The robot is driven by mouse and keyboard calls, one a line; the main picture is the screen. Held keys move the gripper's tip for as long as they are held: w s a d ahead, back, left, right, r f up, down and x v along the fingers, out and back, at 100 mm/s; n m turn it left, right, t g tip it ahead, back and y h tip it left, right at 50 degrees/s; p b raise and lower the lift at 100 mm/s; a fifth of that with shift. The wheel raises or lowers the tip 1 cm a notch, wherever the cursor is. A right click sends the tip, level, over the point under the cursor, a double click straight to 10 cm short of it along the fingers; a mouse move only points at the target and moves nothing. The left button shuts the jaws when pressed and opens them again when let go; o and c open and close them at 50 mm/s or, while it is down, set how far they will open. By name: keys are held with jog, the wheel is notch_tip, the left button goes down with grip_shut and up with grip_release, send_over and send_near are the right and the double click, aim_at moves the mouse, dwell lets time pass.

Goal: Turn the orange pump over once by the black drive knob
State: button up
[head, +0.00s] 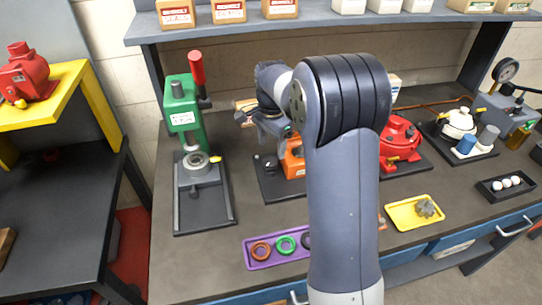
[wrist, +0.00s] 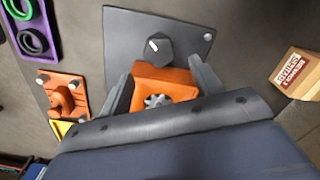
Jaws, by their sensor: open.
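The orange pump (head: 293,163) sits on a dark plate (head: 277,188) on the bench, partly hidden behind my arm in the head view. In the wrist view the pump (wrist: 178,78) shows a grey gear-like part in its face. The black drive knob (wrist: 158,47) has a white mark and stands on the plate beyond the pump body; in the head view it is small and dark (head: 269,164). My gripper (wrist: 159,72) is open, with its fingers on either side of the orange body in the wrist picture. Nothing is held. Whether the fingers touch the pump cannot be told.
A green press (head: 184,120) with a red lever stands left. A red pump (head: 400,140) and a yellow tray (head: 400,217) are right. A purple tray (head: 256,262) with rings lies in front. A cardboard box (wrist: 298,75) stands near the plate.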

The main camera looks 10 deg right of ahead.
aim_at(270, 160)
jog(key=shift+f+p, duration=0.3)
jog(key=shift+f, duration=2.35)
jog(key=shift+c, duration=0.5)
jog(key=c, duration=0.9)
jog(key=shift+n, duration=0.4)
jog(key=n, duration=0.4)
jog(key=shift+w, duration=0.1)
jog(key=n, duration=0.6)
jog(key=shift+a+b, duration=0.2)
jog(key=shift+b, duration=0.15)
